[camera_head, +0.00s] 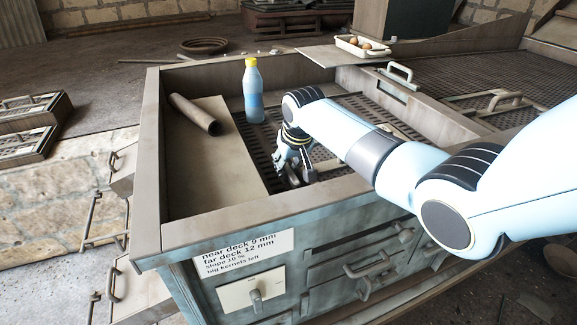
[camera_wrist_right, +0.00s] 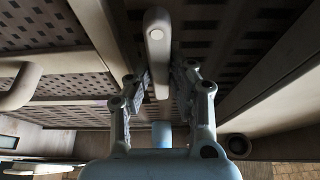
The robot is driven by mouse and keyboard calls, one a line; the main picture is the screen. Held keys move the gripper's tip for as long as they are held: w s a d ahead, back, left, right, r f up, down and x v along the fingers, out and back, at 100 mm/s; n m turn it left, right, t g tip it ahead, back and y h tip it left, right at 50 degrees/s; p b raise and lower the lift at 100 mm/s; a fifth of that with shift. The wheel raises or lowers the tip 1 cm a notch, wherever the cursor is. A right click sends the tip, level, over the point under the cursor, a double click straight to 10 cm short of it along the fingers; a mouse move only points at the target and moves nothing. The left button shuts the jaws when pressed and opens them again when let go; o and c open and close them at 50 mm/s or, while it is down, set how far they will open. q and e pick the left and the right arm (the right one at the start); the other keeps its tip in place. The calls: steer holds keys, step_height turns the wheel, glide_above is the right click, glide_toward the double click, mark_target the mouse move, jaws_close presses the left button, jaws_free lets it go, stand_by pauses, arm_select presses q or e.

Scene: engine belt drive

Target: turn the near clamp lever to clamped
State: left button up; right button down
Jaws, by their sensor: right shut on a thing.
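The near clamp lever (camera_wrist_right: 157,50) is a pale, rounded bar between the two fingers of my right gripper (camera_wrist_right: 160,88) in the wrist view. The fingers are shut on it, one along each side. In the head view my right gripper (camera_head: 294,168) points down into the open machine box, low over the slotted deck. There the fingers and wrist cover much of the lever, so its angle is hard to read. My left gripper is in neither view.
A blue bottle with a yellow cap (camera_head: 253,92) stands behind my right gripper. A pipe (camera_head: 195,113) lies on the plain panel to the left. A tray with round brown things (camera_head: 363,45) sits at the back. The box's front rim (camera_head: 240,228) is close.

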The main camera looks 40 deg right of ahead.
steer(key=shift+m, duration=0.4)
steer(key=m+h, duration=0.1)
steer(key=m, duration=0.1)
steer(key=m+h, duration=0.1)
steer(key=m, duration=0.1)
steer(key=shift+a+m+g, duration=0.15)
steer(key=shift+m+g, duration=0.15)
steer(key=m+g+b, duration=0.1)
steer(key=m, duration=0.2)
steer(key=shift+w+m+h, duration=0.15)
steer(key=shift+m+h, duration=0.15)
steer(key=shift+h, duration=0.1)
steer(key=m+g+b, duration=0.1)
steer(key=m, duration=0.1)
steer(key=m+b, duration=0.1)
steer(key=m, duration=0.1)
steer(key=shift+w+f+m+g+h+b, duration=0.1)
steer(key=shift+f+m+g+h+b, duration=0.05)
steer(key=shift+m+g+h+b, duration=0.2)
steer(key=shift+m+g+b, duration=0.95)
steer(key=shift+m+b, duration=0.7)
steer(key=shift+m, duration=0.4)
steer(key=c, duration=1.2)
jaws_free()
